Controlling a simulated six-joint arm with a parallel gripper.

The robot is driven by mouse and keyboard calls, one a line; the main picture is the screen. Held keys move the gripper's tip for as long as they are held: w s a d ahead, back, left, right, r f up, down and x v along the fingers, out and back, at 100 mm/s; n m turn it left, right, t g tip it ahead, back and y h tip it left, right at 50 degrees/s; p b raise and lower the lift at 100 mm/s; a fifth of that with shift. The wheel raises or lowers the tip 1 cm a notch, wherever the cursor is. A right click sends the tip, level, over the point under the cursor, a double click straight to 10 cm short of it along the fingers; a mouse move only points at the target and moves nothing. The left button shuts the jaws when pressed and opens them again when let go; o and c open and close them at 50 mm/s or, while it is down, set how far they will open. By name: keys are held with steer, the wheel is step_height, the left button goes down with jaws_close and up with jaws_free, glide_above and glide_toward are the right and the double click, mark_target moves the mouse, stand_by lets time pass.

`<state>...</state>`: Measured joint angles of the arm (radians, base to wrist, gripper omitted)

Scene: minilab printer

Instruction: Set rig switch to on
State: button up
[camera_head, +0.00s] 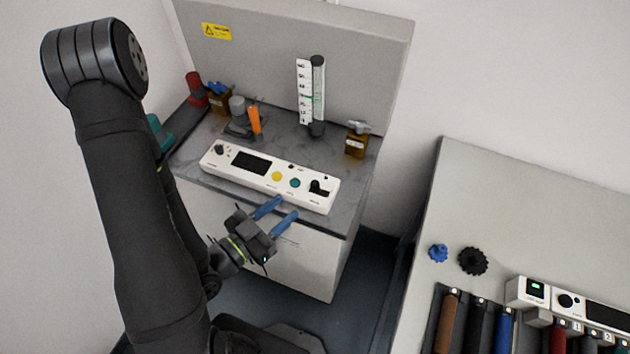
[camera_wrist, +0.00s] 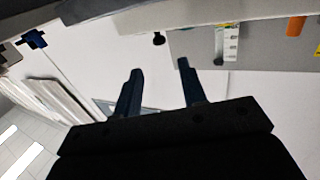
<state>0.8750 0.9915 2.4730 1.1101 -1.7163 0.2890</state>
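A long white control panel (camera_head: 228,172) lies on the grey bench top. It carries a dark display (camera_head: 251,163), a yellow button (camera_head: 277,176), a teal button (camera_head: 295,183) and a black switch (camera_head: 320,188) near its right end. The switch's setting is too small to read, and I cannot tell which control is the rig switch. My gripper (camera_head: 288,206) has blue fingers spread apart with nothing between them. It is in front of the panel's right half, close to the bench's front edge. In the wrist view, the open fingers (camera_wrist: 160,67) also show empty.
A measuring column (camera_head: 318,95) with a scale, an amber bottle (camera_head: 356,142) and an orange-handled tool (camera_head: 255,120) stand behind the panel. A grey backboard (camera_head: 300,40) closes off the rear. A second bench (camera_head: 520,210) stands to the right, with a floor gap between.

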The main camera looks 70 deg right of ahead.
mark_target(312, 186)
steer(key=shift+x, duration=5.4)
jaws_close()
